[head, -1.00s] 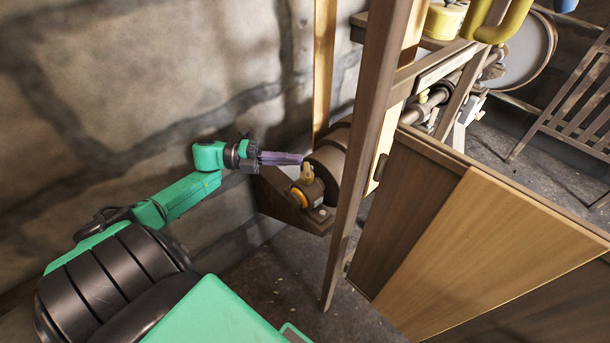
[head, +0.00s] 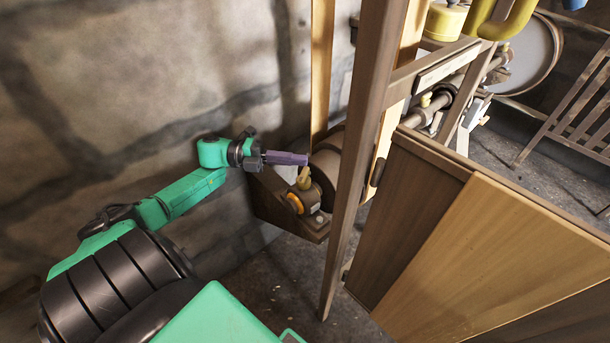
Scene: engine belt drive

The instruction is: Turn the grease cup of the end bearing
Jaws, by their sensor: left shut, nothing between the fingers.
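The end bearing (head: 310,199) is a brown block with an orange ring on its near face, on a wooden bracket by the stone wall. Its small brass-yellow grease cup (head: 304,179) stands on top. My left gripper (head: 305,159) is shut and empty, its purple fingers pointing right. In the picture the fingertips lie just above the grease cup; I cannot tell whether they touch it. My right gripper is not in view.
A brown drum (head: 327,164) sits behind the bearing. A wooden post (head: 357,150) rises just right of it. Wooden panels (head: 490,260) fill the lower right. The stone wall (head: 130,80) is behind my arm.

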